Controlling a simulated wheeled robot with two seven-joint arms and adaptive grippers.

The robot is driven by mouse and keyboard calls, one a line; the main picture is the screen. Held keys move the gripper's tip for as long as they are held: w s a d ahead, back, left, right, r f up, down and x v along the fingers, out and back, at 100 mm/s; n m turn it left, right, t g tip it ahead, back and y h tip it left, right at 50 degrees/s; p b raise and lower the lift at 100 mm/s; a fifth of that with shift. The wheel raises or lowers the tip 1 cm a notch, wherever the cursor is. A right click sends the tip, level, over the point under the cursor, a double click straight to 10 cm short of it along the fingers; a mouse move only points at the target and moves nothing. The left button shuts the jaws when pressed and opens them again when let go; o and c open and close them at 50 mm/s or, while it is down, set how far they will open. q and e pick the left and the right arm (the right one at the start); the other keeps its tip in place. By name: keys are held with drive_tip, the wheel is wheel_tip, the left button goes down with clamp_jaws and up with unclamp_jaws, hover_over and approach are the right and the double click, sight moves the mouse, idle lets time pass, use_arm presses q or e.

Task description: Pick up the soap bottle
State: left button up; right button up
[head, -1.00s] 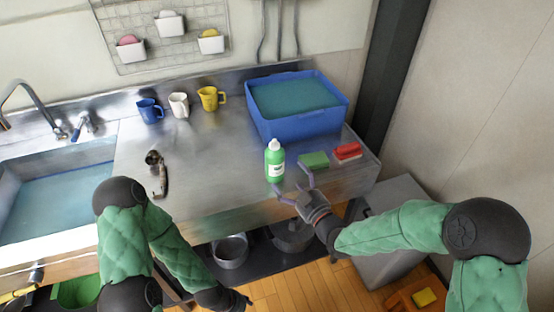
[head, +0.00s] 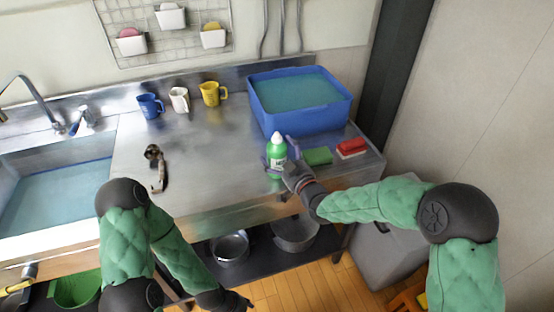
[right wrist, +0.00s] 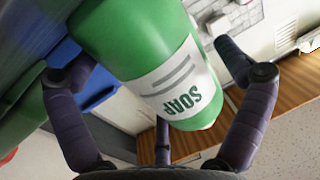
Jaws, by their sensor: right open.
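The green soap bottle (head: 276,150) with a white cap and white label stands upright on the steel counter. In the right wrist view the bottle (right wrist: 145,45) fills the upper middle, with its SOAP label facing the camera. My right gripper (head: 279,158) is open around the bottle's body, with a finger on each side. In the right wrist view the fingers are spread left and right of the bottle, and a gap shows beside the right finger. My left arm hangs in front of the counter at lower left; its gripper (head: 238,303) is at the bottom, too small to read.
A blue water-filled tub (head: 301,121) stands behind the bottle. A green sponge (head: 318,156) and a red brush (head: 351,147) lie to its right.

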drive_tip(key=c, duration=1.3)
drive_tip(key=shift+r, duration=0.15)
